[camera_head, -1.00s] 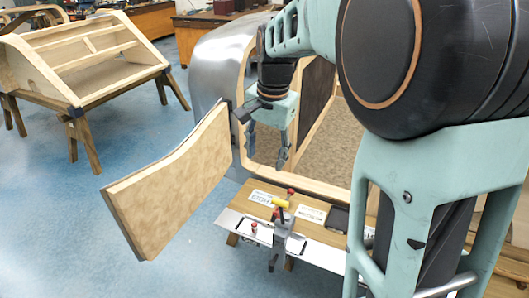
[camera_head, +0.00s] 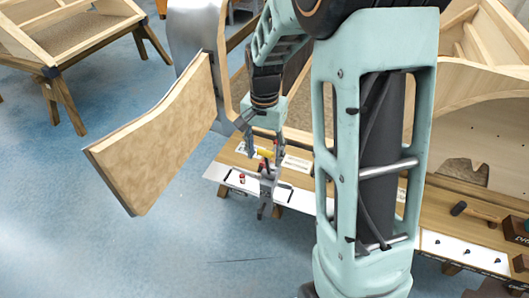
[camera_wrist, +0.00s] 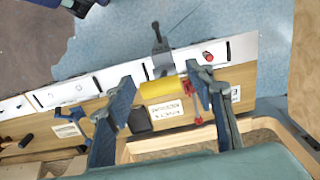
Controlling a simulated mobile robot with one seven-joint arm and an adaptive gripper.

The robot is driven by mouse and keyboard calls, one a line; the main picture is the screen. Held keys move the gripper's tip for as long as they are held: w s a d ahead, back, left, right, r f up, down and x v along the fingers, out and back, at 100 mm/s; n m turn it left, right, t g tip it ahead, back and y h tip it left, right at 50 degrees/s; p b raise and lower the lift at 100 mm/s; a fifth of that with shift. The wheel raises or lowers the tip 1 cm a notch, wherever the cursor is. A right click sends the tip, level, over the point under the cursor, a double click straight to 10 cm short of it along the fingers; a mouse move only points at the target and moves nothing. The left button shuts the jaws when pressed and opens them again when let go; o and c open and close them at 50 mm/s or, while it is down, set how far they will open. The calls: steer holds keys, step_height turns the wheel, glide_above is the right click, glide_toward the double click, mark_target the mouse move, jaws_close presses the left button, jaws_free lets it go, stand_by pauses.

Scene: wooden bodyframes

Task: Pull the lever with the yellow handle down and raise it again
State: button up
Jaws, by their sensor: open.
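The lever's yellow handle (camera_wrist: 158,93) lies between the two fingers of my gripper (camera_wrist: 165,90) in the wrist view, with a finger on each side and gaps to both. In the head view the handle (camera_head: 264,152) shows partly between the fingers of my gripper (camera_head: 262,160). My gripper is open and points down. The lever's grey metal body (camera_wrist: 162,62) stands at the edge of the white strip and also shows in the head view (camera_head: 266,190). Whether the fingers are level with the handle or above it, I cannot tell.
A red clamp part (camera_wrist: 193,98) sits close beside the right finger. The wooden bench (camera_wrist: 100,108) carries labels and a white strip (camera_wrist: 220,50). A wooden door panel (camera_head: 155,135) stands left of my arm. A hammer (camera_head: 475,213) lies at right.

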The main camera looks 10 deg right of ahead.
steer(key=shift+f, duration=0.15)
steer(key=shift+c, duration=0.5)
jaws_close()
